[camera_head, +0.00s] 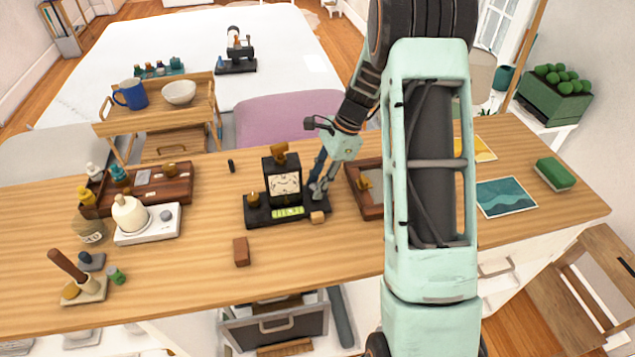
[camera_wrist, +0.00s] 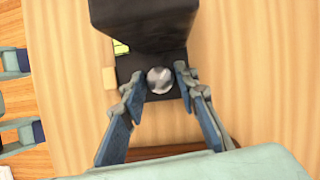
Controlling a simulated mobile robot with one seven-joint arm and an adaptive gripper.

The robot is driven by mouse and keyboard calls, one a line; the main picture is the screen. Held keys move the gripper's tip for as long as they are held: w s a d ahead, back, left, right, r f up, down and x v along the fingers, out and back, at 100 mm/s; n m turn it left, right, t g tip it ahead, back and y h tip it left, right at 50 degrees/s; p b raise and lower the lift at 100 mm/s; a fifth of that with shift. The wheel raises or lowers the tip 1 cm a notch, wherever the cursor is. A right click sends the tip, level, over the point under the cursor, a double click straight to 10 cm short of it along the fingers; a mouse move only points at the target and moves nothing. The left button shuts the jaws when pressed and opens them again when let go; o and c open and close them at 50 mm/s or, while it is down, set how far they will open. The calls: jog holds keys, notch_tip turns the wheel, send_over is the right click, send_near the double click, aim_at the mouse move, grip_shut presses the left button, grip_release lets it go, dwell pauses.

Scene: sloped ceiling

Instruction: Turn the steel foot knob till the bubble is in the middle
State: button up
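A black instrument with a pale dial (camera_head: 285,184) stands on a dark base (camera_head: 262,217) on the wooden bench. A yellow-green level vial (camera_head: 288,212) lies along the base front; its bubble is too small to make out. Part of the vial also shows in the wrist view (camera_wrist: 121,47). The round steel foot knob (camera_wrist: 160,80) is at the base's right end, mostly hidden by my fingers in the head view. My gripper (camera_head: 319,189) points down there. In the wrist view its open fingers stand either side of the knob, with slim gaps seeming to show.
A small wooden block (camera_head: 318,217) sits close to the base's front right. A brown block (camera_head: 241,251) lies nearer the front edge. A wooden tray (camera_head: 370,212) stands just right of my gripper.

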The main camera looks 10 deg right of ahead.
grip_shut()
jog(key=shift+w+n+g+h, duration=0.15)
jog(key=shift+n+g, duration=0.2)
jog(key=shift+n, duration=0.5)
jog(key=shift+n+g+h, duration=0.15)
jog(key=shift+n+g, duration=0.2)
jog(key=shift+n, duration=0.5)
jog(key=shift+o, duration=2.3)
grip_release()
jog(key=shift+r, duration=0.1)
jog(key=v, duration=1.2)
